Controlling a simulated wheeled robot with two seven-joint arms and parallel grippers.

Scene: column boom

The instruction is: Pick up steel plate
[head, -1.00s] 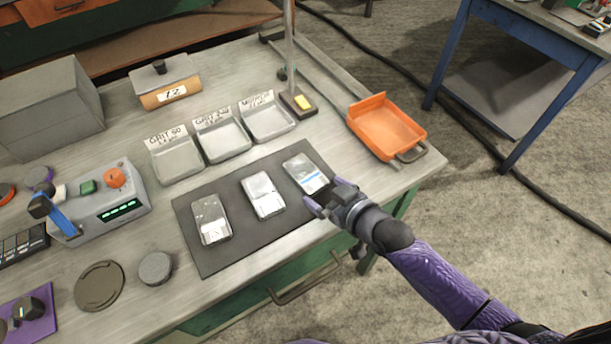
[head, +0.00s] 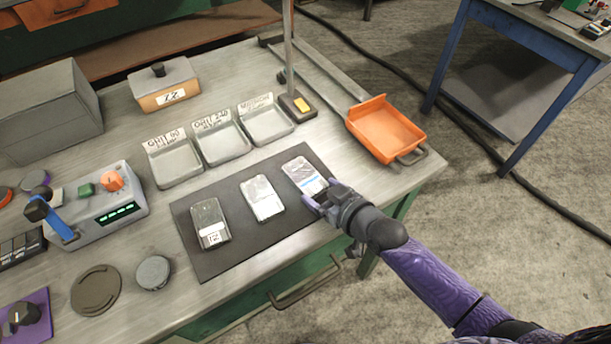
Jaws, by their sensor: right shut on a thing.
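Several small plate-like pieces lie on a dark mat (head: 235,258) on the bench. A grey plate with a small white label (head: 209,222) is at the left, a pale silver plate (head: 262,198) is in the middle, and a plate with a blue stripe (head: 301,174) is at the right. Which one is steel I cannot tell for sure. My right gripper (head: 317,200) is at the near right edge of the blue-striped plate, shut on it. The plate still appears flat at the mat. My left gripper is not in view.
Labelled grey trays (head: 176,166) stand in a row behind the mat. An orange tray (head: 388,130) is at the bench's right, beside a post on a dark base (head: 298,106). A grey control box (head: 105,205) and round discs (head: 96,290) are at the left.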

